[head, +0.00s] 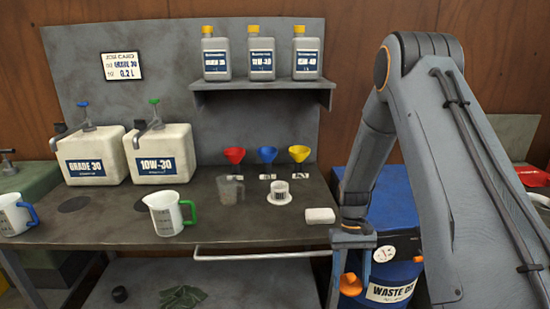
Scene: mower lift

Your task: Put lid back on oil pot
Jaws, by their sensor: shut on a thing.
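My gripper (350,268) points down in front of the bench's right end, beside the blue waste oil drum. It is shut on a small rounded orange thing (350,286), which hangs at the fingertips. I cannot tell whether this is the lid. No vessel is clearly marked as the oil pot. A small white pot (279,188) with a dark label stands on a white round base on the bench. The blue drum (400,270) has a white "WASTE O.." label and is partly hidden behind my arm.
The bench (120,225) carries two oil cans (93,157) (161,154), measuring jugs (168,213) (15,214), a grey cup (230,190) and a white block (320,215). A rail (262,256) runs along the front.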

